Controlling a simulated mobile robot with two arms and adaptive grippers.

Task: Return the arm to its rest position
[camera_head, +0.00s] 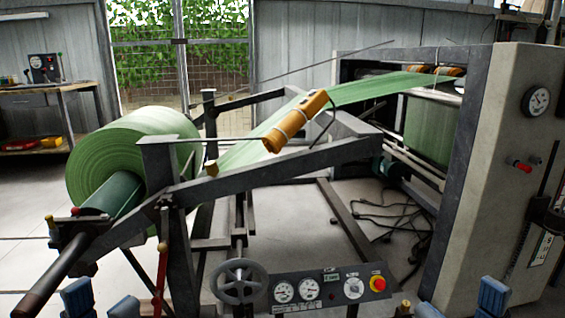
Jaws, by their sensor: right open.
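My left gripper (100,303) shows at the bottom left edge as two blue fingertips standing apart, with nothing seen between them. My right gripper (458,304) shows at the bottom right edge, its two blue fingertips apart, open and empty. Both grippers are low in the picture, in front of the machine. The rest of both grippers and my arms is cut off below the frame.
A green roll (125,150) sits on the unwinding frame (270,175), its web running to the machine housing (500,170). A handwheel (238,281) and control panel (330,288) stand between my grippers. Cables (400,215) lie on the floor.

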